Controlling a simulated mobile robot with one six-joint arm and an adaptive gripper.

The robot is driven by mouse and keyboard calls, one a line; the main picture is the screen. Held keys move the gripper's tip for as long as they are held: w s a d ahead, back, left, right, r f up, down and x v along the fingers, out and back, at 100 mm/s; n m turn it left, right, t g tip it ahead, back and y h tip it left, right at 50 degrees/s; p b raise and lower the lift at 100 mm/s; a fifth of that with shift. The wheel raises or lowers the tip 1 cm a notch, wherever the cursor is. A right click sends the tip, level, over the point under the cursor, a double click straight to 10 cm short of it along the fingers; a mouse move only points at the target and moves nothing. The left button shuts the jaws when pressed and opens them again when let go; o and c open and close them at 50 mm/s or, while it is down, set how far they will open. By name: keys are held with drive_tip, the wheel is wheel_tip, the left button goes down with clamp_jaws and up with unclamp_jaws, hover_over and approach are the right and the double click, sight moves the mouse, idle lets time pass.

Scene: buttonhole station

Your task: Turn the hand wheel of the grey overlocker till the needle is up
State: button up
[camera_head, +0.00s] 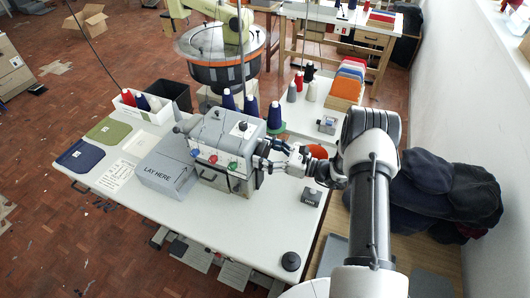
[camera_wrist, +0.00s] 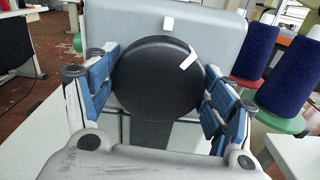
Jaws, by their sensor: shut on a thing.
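The grey overlocker (camera_head: 222,133) stands on the white table, with red, green and blue knobs on its front. Its dark round hand wheel (camera_wrist: 155,82) fills the middle of the wrist view. A white mark (camera_wrist: 188,60) lies on the wheel's upper right rim. Another white mark (camera_wrist: 168,23) is on the grey housing above, a little left of it; the two are not in line. My gripper (camera_wrist: 160,92) is shut on the wheel, with one blue-padded finger at each side. In the head view my gripper (camera_head: 269,157) reaches the machine's right side. I cannot make out the needle.
A grey box marked "LAY HERE" (camera_head: 167,174) sits left of the machine. Blue thread cones (camera_wrist: 248,50) stand close on the right in the wrist view. A small dark box (camera_head: 311,197) and a black round thing (camera_head: 290,261) lie on the table (camera_head: 240,225), whose front is otherwise clear.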

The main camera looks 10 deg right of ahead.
drive_tip(key=n+b, duration=0.2)
drive_tip(key=n, duration=0.1)
drive_tip(key=shift+f+n, duration=0.1)
drive_tip(key=shift+n, duration=0.2)
drive_tip(key=shift+s+n+b, duration=0.1)
drive_tip(key=shift+n+b, duration=0.85)
drive_tip(key=shift+n, duration=0.15)
drive_tip(key=o, duration=1.1)
drive_tip(key=v, duration=1.2)
